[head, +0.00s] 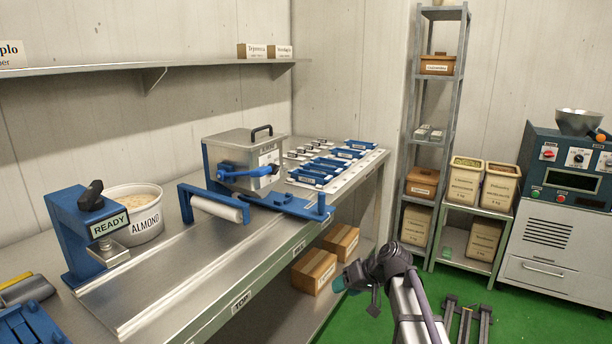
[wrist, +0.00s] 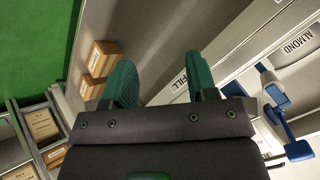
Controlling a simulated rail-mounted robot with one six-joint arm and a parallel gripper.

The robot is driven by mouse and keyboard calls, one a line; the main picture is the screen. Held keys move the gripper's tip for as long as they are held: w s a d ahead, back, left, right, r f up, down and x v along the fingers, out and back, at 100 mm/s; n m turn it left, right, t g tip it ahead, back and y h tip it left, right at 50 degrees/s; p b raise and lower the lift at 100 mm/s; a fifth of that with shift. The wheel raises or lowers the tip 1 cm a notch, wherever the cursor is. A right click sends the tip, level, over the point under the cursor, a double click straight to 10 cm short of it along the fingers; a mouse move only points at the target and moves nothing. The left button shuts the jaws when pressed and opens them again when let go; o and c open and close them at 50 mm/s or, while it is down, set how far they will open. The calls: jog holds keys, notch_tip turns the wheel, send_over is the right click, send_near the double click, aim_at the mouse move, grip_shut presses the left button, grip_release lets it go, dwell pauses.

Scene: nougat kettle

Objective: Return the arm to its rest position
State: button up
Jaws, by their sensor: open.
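My arm (head: 415,312) rises from the bottom of the head view, right of the bench. My gripper (head: 340,286) is at its left end, in front of the bench's front edge and clear of it. In the wrist view the two green fingers of my gripper (wrist: 163,85) stand apart with nothing between them. Past them show the bench edge and the floor. My gripper touches nothing that I can see.
The steel bench (head: 180,290) carries a blue press marked READY (head: 88,235), an ALMOND tub (head: 134,210), a lidded metal box (head: 243,160) and blue trays (head: 325,170). Cardboard boxes (head: 314,271) lie below. A shelf rack (head: 435,120) and machine (head: 555,215) stand right. Green floor (head: 455,285) is partly free.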

jog(key=s+d+f+m+g+h, duration=0.1)
jog(key=s+d+f+h, duration=0.15)
jog(key=s, duration=0.55)
jog(key=s+d+f+m+g+h, duration=0.1)
jog(key=s+h, duration=0.2)
jog(key=s, duration=0.5)
jog(key=s+d+f+m+g+h, duration=0.1)
jog(key=s+d+g+h, duration=0.1)
jog(key=s, duration=0.7)
notch_tip(320, 180, up, 14)
jog(key=w+p, duration=0.2)
jog(key=p, duration=1.2)
jog(key=w+f+b, duration=0.6)
jog(key=b, duration=0.1)
jog(key=w+a+f+n+t+y+b, duration=0.1)
jog(key=w+a+t+y+b, duration=0.15)
jog(key=w, duration=0.55)
jog(key=w+a+f+n+t+y+b, duration=0.1)
jog(key=w+a+f+y+b, duration=0.15)
jog(key=w, duration=0.45)
notch_tip(320, 180, up, 13)
jog(key=n+t+y+b, duration=0.2)
jog(key=n+t+y, duration=0.5)
jog(key=t+y, duration=0.15)
send_over(317, 213)
jog(key=shift+d+t, duration=0.1)
jog(key=shift+t, duration=0.2)
jog(key=shift+s, duration=0.1)
